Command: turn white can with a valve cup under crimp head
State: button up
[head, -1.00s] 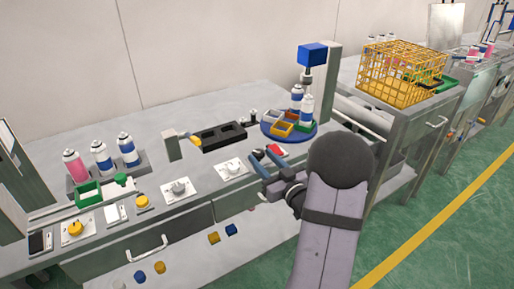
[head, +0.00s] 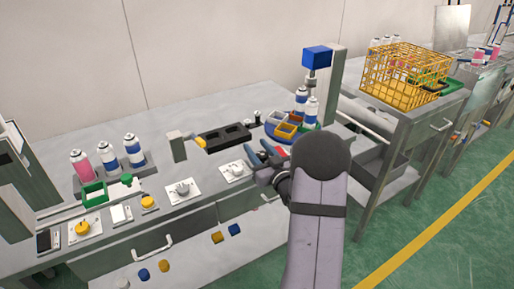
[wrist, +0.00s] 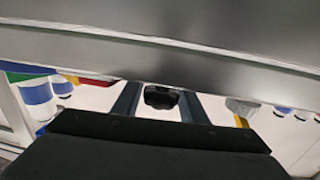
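The blue round turntable (head: 270,127) with coloured compartments stands at the right end of the bench. Two white cans with blue bands, a rear can (head: 300,97) and a front can (head: 311,108), are on it, below the blue crimp head (head: 317,57). I cannot tell which has a valve cup. My gripper (head: 263,151) is in front of the turntable, near the bench's front edge, and its arm hides part of that area. In the wrist view its two fingers (wrist: 158,103) are apart, with a black knob-like thing (wrist: 161,96) showing between them; contact is unclear.
A black tray (head: 226,137) lies behind. Several cans stand in a left rack (head: 148,165). A yellow wire basket (head: 405,75) is at the right.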

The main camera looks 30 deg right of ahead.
jog(key=shift+w, duration=0.15)
jog(key=c, duration=0.8)
jog(key=shift+n+y, duration=0.3)
jog(key=shift+y, duration=0.2)
jog(key=shift+o, duration=0.2)
jog(key=n+y, duration=0.1)
jog(key=y, duration=0.1)
jog(key=shift+a+r+n+y, duration=0.1)
jog(key=shift+a+n+y, duration=0.2)
jog(key=shift+n+y, duration=0.1)
jog(key=shift+a+n+g+y+p, duration=0.25)
jog(key=shift+n+y, duration=0.3)
jog(key=shift+y, duration=0.3)
jog(key=shift+a+n+g+y+p, duration=0.1)
jog(key=shift+a+n+g+y, duration=0.1)
jog(key=shift+n+y, duration=0.5)
